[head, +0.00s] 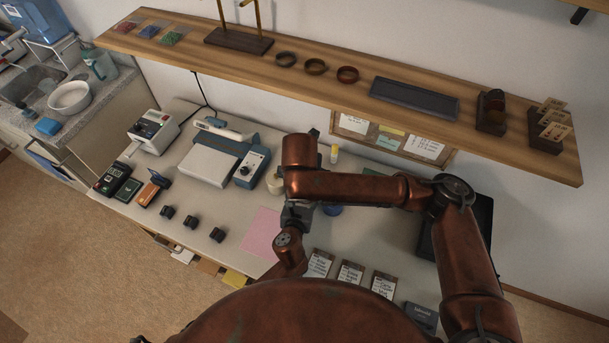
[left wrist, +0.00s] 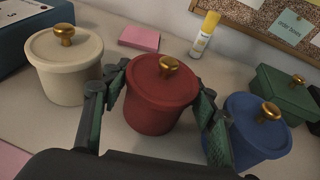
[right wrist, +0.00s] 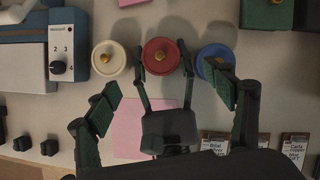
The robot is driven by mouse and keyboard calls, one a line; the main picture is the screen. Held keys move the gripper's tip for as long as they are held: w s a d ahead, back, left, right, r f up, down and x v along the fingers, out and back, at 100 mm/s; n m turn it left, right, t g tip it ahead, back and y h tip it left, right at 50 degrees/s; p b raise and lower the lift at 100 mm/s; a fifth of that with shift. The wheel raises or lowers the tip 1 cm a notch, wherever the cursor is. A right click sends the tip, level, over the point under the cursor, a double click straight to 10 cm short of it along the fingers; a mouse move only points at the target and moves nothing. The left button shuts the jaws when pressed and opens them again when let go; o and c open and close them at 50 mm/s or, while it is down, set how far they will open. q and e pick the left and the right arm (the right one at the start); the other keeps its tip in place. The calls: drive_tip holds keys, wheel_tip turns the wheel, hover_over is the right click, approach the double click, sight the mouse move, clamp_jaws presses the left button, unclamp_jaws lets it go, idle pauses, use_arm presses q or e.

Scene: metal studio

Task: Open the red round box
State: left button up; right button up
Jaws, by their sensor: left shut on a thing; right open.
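The red round box (left wrist: 157,105) has a red lid (left wrist: 160,78) with a gold knob (left wrist: 169,65). The lid sits on the box, which stands upright on the table. My left gripper (left wrist: 160,95) has one finger on each side of the box and is shut on its body. From above, the right wrist view shows the red lid (right wrist: 160,62) between the left fingers. My right gripper (right wrist: 161,88) is open and empty, its fingers spread wide above the box and my left gripper. In the head view my arms hide the red box.
A cream round box (left wrist: 72,75) stands left of the red one and a blue round box (left wrist: 262,130) right, both close. A yellow-capped bottle (left wrist: 204,38) and a green box (left wrist: 287,95) stand behind. A wooden shelf (head: 340,88) hangs above the table's back.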

use_arm(q)
drive_tip(key=shift+s, duration=0.15)
use_arm(e)
drive_tip(key=x, duration=1.1)
drive_tip(key=shift+f, duration=0.2)
drive_tip(key=shift+c, duration=0.4)
use_arm(q)
drive_tip(key=shift+r, duration=0.1)
use_arm(e)
drive_tip(key=c, duration=1.1)
drive_tip(key=o, duration=1.2)
drive_tip(key=v, duration=1.2)
drive_tip(key=shift+s, duration=0.1)
